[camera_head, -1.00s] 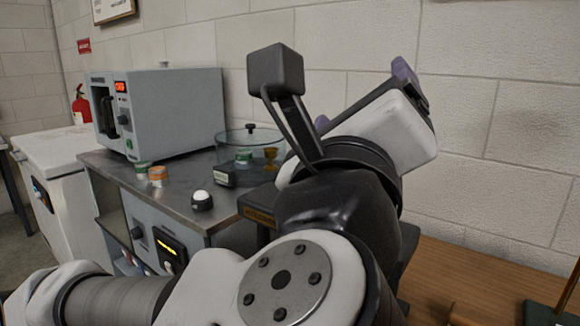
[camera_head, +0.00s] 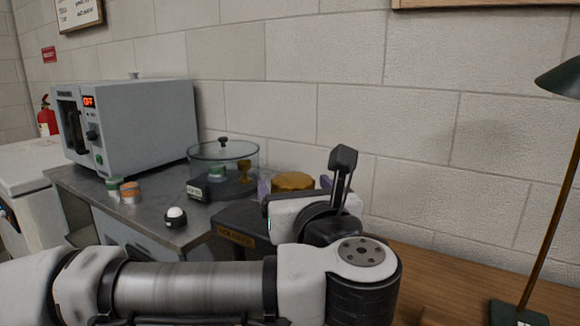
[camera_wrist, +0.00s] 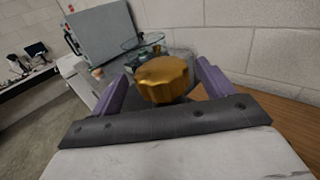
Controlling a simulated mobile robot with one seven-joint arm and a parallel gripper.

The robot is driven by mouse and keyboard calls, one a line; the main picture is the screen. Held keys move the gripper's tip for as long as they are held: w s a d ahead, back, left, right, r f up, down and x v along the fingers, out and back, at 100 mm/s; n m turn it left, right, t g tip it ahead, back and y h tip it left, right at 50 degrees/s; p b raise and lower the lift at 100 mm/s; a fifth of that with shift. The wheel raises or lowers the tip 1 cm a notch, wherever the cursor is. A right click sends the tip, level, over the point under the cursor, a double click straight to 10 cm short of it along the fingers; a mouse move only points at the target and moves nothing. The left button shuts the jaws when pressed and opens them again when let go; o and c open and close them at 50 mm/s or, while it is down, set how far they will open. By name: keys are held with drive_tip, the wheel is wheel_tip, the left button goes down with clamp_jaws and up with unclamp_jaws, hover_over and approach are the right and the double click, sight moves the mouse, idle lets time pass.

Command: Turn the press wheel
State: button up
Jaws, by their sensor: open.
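The press wheel (camera_wrist: 163,79) is a gold, lobed knob. In the wrist view it sits between the two purple fingers of my gripper (camera_wrist: 160,88), with a visible gap on each side. The wheel also shows in the head view (camera_head: 293,181), just behind my gripper (camera_head: 296,186), whose purple fingertips stand on either side of it. My gripper is open and not closed on the wheel. The dark press body (camera_head: 238,228) with a gold label is below and left of the wheel, partly hidden by my arm.
A glass chamber (camera_head: 224,165) with small items stands left of the wheel on a metal bench (camera_head: 80,182). A grey oven (camera_head: 150,120) showing OFF, small jars (camera_head: 131,192) and a white-topped button (camera_head: 175,218) are farther left. A lamp (camera_head: 550,190) stands right. A block wall is behind.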

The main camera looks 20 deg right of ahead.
sight(290, 173)
drive_tip(key=shift+w+d, duration=0.15)
drive_tip(key=shift+w, duration=1)
drive_tip(key=shift+w+d, duration=0.15)
drive_tip(key=shift+w, duration=0.95)
drive_tip(key=c, duration=1)
drive_tip(key=shift+o, duration=0.2)
